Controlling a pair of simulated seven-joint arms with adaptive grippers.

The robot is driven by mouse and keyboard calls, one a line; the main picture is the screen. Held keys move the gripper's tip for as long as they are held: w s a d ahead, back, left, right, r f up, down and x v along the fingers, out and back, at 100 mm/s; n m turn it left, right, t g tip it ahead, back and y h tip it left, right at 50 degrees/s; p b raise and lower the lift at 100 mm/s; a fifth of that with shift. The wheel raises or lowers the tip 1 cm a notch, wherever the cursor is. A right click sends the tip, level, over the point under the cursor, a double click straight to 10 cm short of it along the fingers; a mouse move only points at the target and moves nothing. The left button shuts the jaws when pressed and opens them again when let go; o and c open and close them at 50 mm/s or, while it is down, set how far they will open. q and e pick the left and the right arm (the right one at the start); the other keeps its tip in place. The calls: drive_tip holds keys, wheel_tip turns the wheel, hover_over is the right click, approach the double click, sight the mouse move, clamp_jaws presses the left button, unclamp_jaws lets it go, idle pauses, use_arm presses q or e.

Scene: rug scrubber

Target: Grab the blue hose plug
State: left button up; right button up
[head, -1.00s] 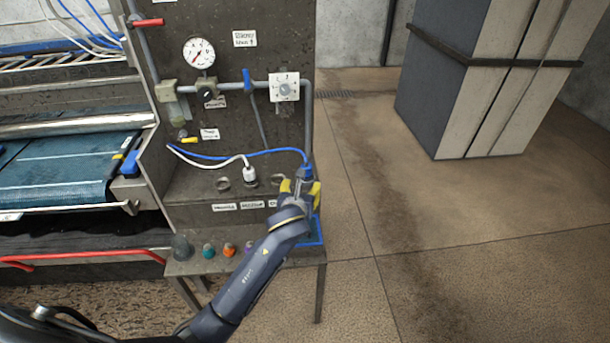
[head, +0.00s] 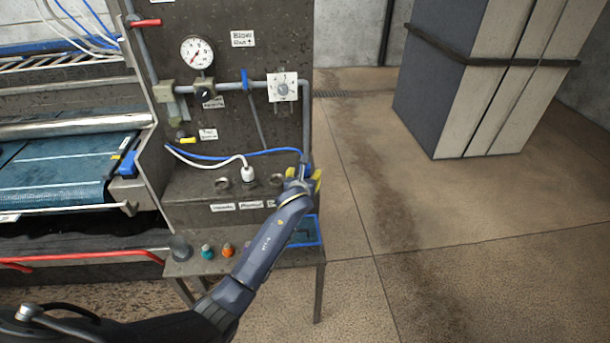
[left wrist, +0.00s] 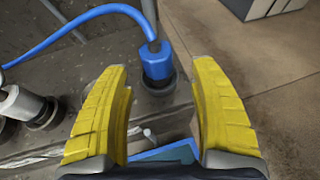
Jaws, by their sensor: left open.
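The blue hose plug (left wrist: 156,62) stands upright in a dark socket at the right end of the ledge, with the blue hose (left wrist: 75,35) running from its top to the left. In the left wrist view it lies ahead of and between the yellow fingers of my left gripper (left wrist: 165,95), which are open and apart from it. In the head view my left gripper (head: 303,178) is at the ledge's right end and mostly covers the plug. The blue hose (head: 240,154) shows there too. My right gripper is not in view.
A white plug (head: 248,174) with a white hose stands in the socket to the left, near empty sockets. Below, a low shelf holds coloured caps (head: 228,250) and a blue-rimmed tray (head: 317,232). A gauge panel (head: 240,60) rises behind.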

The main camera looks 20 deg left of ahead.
use_arm(q)
drive_tip(key=shift+x, duration=2.45)
drive_tip(key=shift+a, duration=0.2)
clamp_jaws()
